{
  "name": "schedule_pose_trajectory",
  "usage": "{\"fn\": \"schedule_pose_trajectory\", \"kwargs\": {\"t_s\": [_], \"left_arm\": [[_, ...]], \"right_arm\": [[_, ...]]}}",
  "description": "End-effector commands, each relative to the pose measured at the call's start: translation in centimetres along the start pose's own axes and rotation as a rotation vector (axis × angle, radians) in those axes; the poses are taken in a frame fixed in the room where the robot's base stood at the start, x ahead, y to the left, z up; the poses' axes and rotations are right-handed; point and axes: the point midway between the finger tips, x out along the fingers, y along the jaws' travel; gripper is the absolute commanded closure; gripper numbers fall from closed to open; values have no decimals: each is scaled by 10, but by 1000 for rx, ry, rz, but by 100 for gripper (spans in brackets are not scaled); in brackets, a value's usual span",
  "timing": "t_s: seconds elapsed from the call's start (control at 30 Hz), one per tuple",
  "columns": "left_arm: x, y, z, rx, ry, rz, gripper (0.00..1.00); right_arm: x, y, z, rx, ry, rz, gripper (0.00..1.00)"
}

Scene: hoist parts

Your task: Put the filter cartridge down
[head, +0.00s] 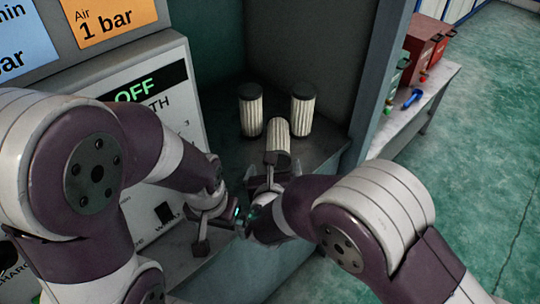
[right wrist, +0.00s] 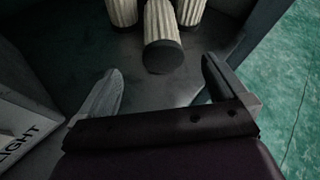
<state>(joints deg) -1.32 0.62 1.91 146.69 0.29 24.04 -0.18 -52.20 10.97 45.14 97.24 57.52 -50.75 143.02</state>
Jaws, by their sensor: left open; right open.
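Three pleated white filter cartridges with dark end caps are in the cabinet. Two stand upright at the back, the left one (head: 250,110) and the right one (head: 303,108). The third cartridge (head: 278,136) is in front of them and appears to lie on its side, dark end towards me. In the right wrist view this front cartridge (right wrist: 162,38) is beyond the open fingers of my right gripper (right wrist: 160,88), with a gap between; nothing is held. My left gripper (head: 221,232) is open and empty near the shelf's front edge, left of the right gripper.
The grey shelf (head: 325,145) has dark walls at its back and sides. A white panel marked OFF (head: 135,125) stands close on the left. At right, beyond a post (head: 385,75), a bench (head: 425,105) holds red boxes (head: 425,42) and a blue tool (head: 412,98).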

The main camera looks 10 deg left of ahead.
Motion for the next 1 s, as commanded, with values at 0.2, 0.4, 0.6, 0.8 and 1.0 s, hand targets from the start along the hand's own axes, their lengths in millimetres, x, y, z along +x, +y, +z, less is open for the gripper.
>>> {"fn": "schedule_pose_trajectory", "kwargs": {"t_s": [0.2,0.4,0.6,0.8,1.0], "left_arm": [[-2,0,0,0,1,0,0],[-4,0,-1,0,0,0,0],[-9,0,-1,0,0,0,0],[-9,0,-1,0,0,0,0],[-9,0,-1,0,0,0,0]], "right_arm": [[45,-1,0,20,-3,-8,0],[73,0,2,18,-3,-5,0],[109,-1,7,17,-2,-5,0],[124,0,7,16,-4,-3,0],[124,0,6,16,-4,-3,20]]}}
